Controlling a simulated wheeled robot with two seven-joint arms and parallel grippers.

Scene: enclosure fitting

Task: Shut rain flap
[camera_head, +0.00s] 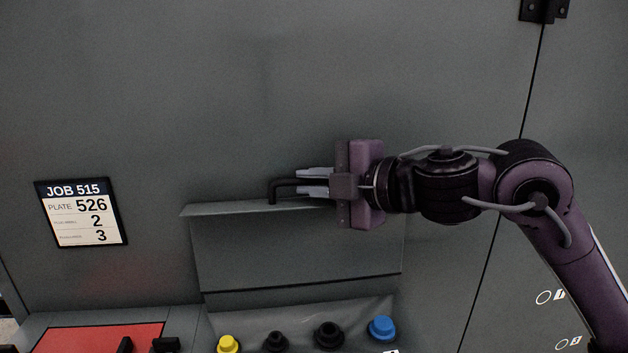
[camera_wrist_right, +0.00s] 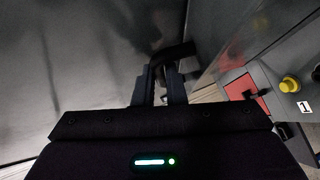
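The rain flap (camera_head: 295,250) is a grey panel on the front of the grey enclosure, just above a row of buttons. Its upper edge (camera_head: 225,209) stands out from the enclosure face like a lip. A black bent handle (camera_head: 273,192) rises at this edge; it also shows in the right wrist view (camera_wrist_right: 178,52). My right gripper (camera_head: 313,182) reaches in from the right, level with the handle. Its two fingers lie above and below the handle bar and appear closed on it. The gripper body hides the handle's right end. My left gripper is not in view.
Below the flap are a yellow button (camera_head: 228,344), two black knobs (camera_head: 329,334) and a blue button (camera_head: 382,328). A red panel (camera_head: 95,340) is at lower left. A job card (camera_head: 82,213) hangs on the left. The enclosure face above is bare.

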